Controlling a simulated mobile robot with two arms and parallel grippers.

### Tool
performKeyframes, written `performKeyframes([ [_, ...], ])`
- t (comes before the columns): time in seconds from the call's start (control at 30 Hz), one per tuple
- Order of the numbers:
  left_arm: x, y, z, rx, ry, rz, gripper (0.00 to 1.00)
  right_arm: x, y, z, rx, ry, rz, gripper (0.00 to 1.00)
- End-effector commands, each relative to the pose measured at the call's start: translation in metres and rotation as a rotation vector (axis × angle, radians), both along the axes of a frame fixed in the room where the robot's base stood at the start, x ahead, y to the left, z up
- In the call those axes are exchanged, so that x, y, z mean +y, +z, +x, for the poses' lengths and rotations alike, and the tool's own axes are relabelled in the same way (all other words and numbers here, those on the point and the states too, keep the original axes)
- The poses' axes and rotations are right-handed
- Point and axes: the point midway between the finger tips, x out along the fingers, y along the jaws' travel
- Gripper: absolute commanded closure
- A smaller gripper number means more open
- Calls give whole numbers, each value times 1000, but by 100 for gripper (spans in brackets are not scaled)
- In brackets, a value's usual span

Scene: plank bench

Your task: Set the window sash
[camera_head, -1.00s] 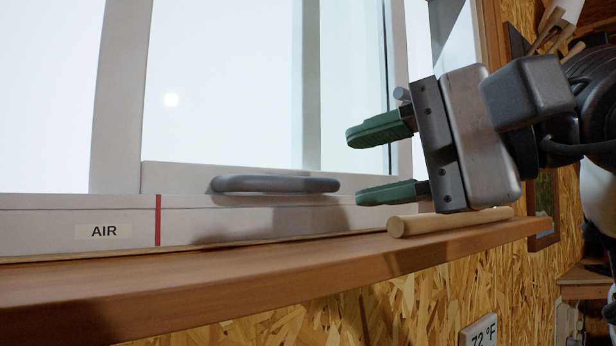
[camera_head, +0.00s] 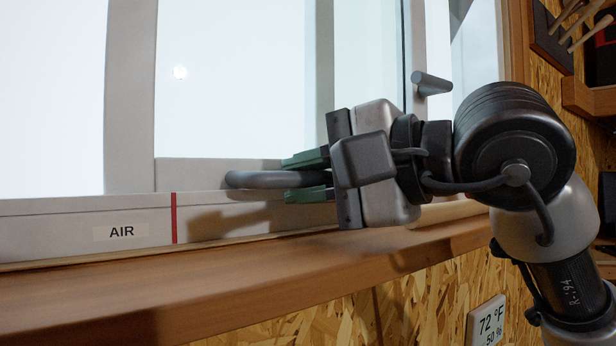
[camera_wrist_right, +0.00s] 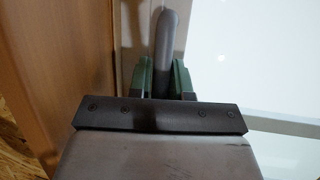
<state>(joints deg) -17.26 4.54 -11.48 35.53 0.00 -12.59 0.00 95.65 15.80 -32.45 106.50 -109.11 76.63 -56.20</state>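The pale window sash (camera_head: 131,100) stands upright in its frame, with a grey bar handle (camera_head: 255,180) low on its bottom rail. A red mark (camera_head: 174,218) is on the frame's lower rail, just right of the sash's left upright. An "AIR" label (camera_head: 121,232) is left of the mark. My right gripper (camera_head: 306,176) has its green fingers above and below the handle's right part, closed on it. In the right wrist view the handle (camera_wrist_right: 166,50) runs between the fingers (camera_wrist_right: 162,80), with no clear gap. The handle's right end is hidden. My left gripper is out of view.
A wooden sill (camera_head: 180,285) runs below the window. A round wooden rod (camera_head: 450,212) lies on it at the right, partly behind my arm. A thermometer display (camera_head: 487,322) is on the chipboard wall below. A grey peg (camera_head: 432,84) sticks out at the window's right.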

Motion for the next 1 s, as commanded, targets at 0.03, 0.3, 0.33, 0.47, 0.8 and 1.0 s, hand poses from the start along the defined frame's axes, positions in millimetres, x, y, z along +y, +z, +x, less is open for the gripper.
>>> performKeyframes([
  [0.03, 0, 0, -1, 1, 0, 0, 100, 0, 0, 0, 0, 0, 0, 88],
  [0.3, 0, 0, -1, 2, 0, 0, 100, 0, 0, 0, 1, 0, -1, 100],
  [0.33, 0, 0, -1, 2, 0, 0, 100, -1, 0, 0, 1, -1, 0, 100],
  [0.47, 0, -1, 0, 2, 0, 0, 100, -14, -1, 11, 4, -5, 0, 100],
  [0.8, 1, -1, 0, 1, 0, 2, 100, -42, 0, 30, -3, -4, -1, 100],
  [1.0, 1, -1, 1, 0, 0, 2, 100, -41, 0, 30, 0, -3, 0, 80],
])
